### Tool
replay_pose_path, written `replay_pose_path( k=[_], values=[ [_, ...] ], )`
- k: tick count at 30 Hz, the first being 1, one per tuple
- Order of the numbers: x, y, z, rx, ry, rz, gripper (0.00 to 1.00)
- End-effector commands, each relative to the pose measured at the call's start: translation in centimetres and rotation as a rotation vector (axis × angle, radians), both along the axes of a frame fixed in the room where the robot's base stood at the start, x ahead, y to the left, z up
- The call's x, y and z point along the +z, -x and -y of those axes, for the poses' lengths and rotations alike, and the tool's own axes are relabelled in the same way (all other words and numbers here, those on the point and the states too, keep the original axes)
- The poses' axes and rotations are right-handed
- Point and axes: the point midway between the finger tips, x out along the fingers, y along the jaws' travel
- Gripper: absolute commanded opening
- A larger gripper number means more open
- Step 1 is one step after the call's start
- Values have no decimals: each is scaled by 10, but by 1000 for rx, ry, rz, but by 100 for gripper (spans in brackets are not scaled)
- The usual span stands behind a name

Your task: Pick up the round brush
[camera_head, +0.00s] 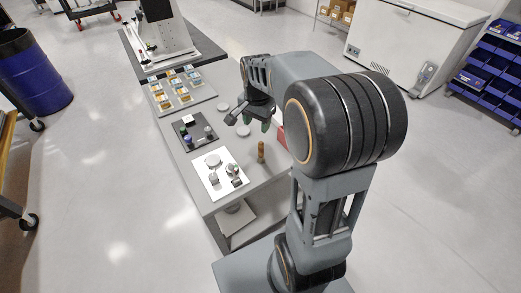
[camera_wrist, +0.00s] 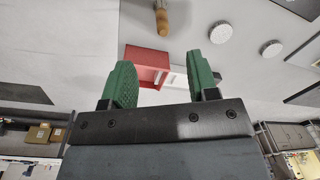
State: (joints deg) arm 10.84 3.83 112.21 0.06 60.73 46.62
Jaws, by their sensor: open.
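A red box (camera_wrist: 146,62) shows between the fingers in the wrist view, partly hidden behind my arm in the head view. Pale round discs (camera_head: 243,130) lie near the brush. A white board (camera_head: 208,183) with metal parts and a black mat (camera_head: 178,129) lie left.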

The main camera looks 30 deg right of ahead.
Motion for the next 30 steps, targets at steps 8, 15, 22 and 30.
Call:
replay_pose_path(
  k=[8,15,22,30],
  values=[
    [-28,-25,23,-218,-16,-57,54],
    [-71,-25,22,-223,-16,-59,54],
    [-95,-26,22,-221,-16,-56,54],
    [-115,-24,22,-220,-16,-59,54]
  ],
)
